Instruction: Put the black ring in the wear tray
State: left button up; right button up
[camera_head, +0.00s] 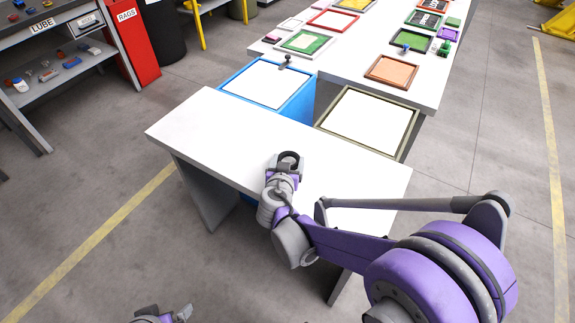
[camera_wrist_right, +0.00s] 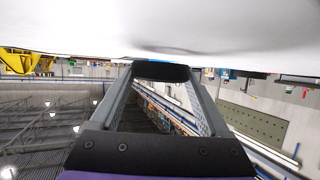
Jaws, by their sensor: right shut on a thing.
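My right gripper (camera_head: 289,160) is shut on the black ring (camera_head: 291,156) above the white table. In the right wrist view the black ring (camera_wrist_right: 160,72) sits between the two fingertips of the gripper (camera_wrist_right: 160,78), with the white tabletop close to it. Part of the ring is hidden by the fingers. Only part of my left gripper (camera_head: 165,315) shows at the bottom edge. I cannot tell which tray is the wear tray; several framed trays stand on the far table, among them a red-framed one (camera_head: 333,21) and a green one (camera_head: 304,42).
The near white table (camera_head: 215,125) is clear around the gripper. Beyond it are a blue bin (camera_head: 264,83) and an olive-framed bin (camera_head: 368,120). A brown-framed tray (camera_head: 392,72) is on the long white table (camera_head: 345,60). A lube shelf (camera_head: 60,65) stands at the left.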

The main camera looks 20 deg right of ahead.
jog(key=shift+f, duration=0.7)
jog(key=o, duration=1.2)
